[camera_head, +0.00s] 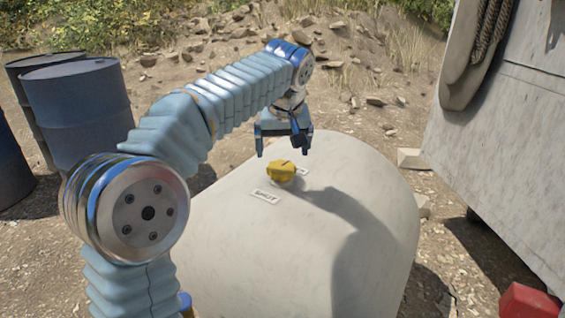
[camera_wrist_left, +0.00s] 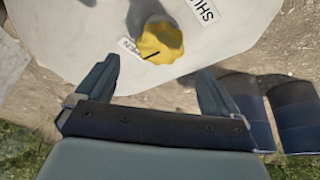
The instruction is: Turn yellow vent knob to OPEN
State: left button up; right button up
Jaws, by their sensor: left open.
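The yellow vent knob (camera_head: 281,171) sits on top of the pale rounded tank (camera_head: 340,185). A label reading SHUT (camera_head: 265,196) is on the near side of the knob, and a second label, partly hidden, is on its far side. In the left wrist view the knob (camera_wrist_left: 160,42) shows a dark pointer line, aimed roughly toward the smaller label (camera_wrist_left: 130,47) whose text is hard to read; the SHUT label (camera_wrist_left: 205,12) is on the other side. My left gripper (camera_head: 283,154) is open and empty above the knob, fingers pointing down, apart from it. My right gripper is not in view.
Dark blue barrels (camera_head: 75,115) stand at the left. A pale panelled structure (camera_head: 510,150) with hanging rope rises at the right, with a red object (camera_head: 527,301) at the lower right. Around the knob the tank top is clear.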

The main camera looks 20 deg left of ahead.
aim_at(282, 166)
pick_arm(q)
jog(key=x, duration=0.6)
jog(key=shift+w+f, duration=0.1)
jog(key=shift+f, duration=0.15)
